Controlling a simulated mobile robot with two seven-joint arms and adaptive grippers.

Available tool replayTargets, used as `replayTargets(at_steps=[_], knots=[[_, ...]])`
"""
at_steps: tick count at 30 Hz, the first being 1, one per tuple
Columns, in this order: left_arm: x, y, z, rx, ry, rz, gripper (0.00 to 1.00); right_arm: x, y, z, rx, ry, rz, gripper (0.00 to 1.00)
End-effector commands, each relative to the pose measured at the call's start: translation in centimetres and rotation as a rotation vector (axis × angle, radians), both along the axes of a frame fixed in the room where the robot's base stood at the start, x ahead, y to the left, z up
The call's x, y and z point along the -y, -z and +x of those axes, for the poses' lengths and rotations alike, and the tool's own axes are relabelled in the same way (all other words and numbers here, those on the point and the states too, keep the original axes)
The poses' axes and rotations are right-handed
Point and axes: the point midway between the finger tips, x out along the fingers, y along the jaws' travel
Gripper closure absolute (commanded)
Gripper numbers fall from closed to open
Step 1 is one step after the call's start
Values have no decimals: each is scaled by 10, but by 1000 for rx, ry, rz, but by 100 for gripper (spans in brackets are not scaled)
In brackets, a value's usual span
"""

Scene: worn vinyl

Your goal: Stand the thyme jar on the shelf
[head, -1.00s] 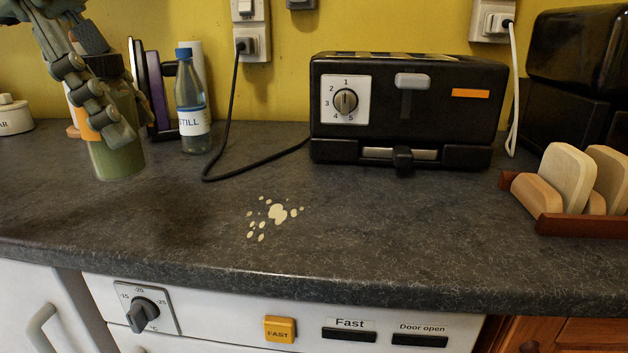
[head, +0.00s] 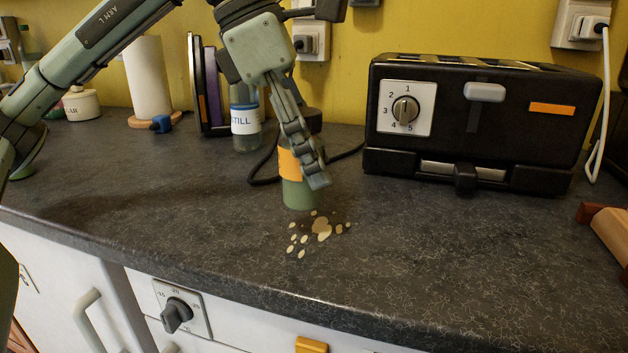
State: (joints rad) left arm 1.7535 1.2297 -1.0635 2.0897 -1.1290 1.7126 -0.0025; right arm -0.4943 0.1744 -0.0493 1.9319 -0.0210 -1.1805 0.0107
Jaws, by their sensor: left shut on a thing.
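A green jar with an orange band and a dark lid (head: 298,198), likely the thyme jar, is in the middle of the head view; no lettering on it is readable. My left gripper (head: 303,168) comes down from above and is shut around the jar, its fingers covering part of the band and lid. The jar is upright or nearly so, just behind the pale spill; I cannot tell whether its base touches the counter. My right gripper is not in view. No shelf is in view.
Pale spilled spots (head: 322,229) lie in front of the jar on the dark counter (head: 190,215). A black toaster (head: 480,125) stands to the right. A water bottle (head: 245,118) and a paper roll (head: 148,75) stand behind. The counter's left middle is clear.

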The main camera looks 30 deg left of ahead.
Motion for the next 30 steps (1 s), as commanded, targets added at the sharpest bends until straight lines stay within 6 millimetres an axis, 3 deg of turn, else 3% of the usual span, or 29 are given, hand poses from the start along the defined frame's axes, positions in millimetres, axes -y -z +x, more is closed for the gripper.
replayTargets(at_steps=[10,21,27,28,30], knots=[[1,39,1,1,-1,-2,90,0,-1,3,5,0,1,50],[1,43,1,2,0,-3,90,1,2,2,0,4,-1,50],[1,45,1,2,0,-3,90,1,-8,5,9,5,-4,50],[1,45,1,1,0,-2,56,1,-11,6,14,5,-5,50],[1,44,1,1,-1,-2,47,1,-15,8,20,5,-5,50]])
